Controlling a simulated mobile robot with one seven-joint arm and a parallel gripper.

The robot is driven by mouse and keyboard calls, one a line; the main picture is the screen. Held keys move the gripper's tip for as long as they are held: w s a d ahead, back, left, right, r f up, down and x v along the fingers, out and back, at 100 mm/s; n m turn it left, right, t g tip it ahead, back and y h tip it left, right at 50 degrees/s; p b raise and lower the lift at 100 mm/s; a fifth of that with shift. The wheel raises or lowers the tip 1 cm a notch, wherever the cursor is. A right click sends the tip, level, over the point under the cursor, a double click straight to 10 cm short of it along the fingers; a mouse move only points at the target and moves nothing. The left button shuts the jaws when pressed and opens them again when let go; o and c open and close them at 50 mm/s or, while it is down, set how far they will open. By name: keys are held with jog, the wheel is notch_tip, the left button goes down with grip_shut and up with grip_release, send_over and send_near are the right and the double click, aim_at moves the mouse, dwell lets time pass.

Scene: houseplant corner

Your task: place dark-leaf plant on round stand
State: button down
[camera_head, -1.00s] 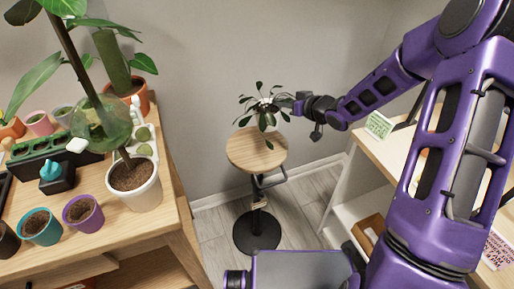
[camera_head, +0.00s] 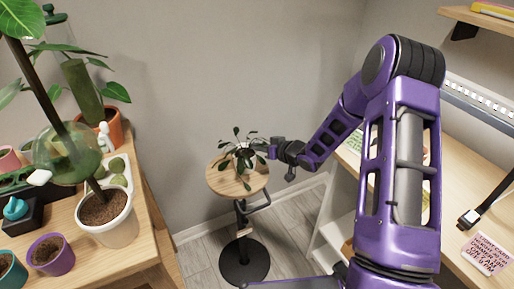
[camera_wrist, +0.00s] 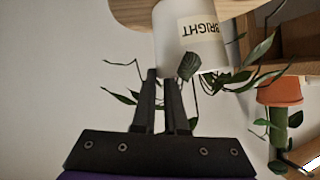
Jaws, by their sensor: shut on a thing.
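The dark-leaf plant (camera_head: 240,150) is in a white pot over the round wooden top of the stand (camera_head: 222,182). In the wrist view, which is upside down, the white pot (camera_wrist: 182,45) bears a label reading "BRIGHT". The round stand's wooden edge (camera_wrist: 130,12) shows right by the pot's base; I cannot tell whether they touch. My gripper (camera_wrist: 164,76) is shut on the plant at the pot's rim, among drooping leaves. In the head view my gripper (camera_head: 268,153) reaches in from the right. Leaves partly hide the pot and the grip.
A wooden bench at left holds a large white pot (camera_head: 108,225), a purple pot (camera_head: 50,255) and other plants. A desk at right holds a pink note (camera_head: 485,253). A wall is behind the stand; floor shows around its black base (camera_head: 244,262).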

jog(key=shift+r, duration=0.15)
jog(key=c, duration=1)
grip_release()
jog(key=shift+f, duration=0.2)
jog(key=shift+o, duration=0.2)
jog(key=shift+r, duration=0.1)
jog(key=shift+d+r, duration=0.1)
jog(key=shift+r, duration=0.05)
jog(key=p+v, duration=0.2)
jog(key=v, duration=0.9)
jog(key=shift+s+d, duration=0.25)
jog(key=shift+s, duration=0.05)
jog(key=shift+w+r, duration=0.1)
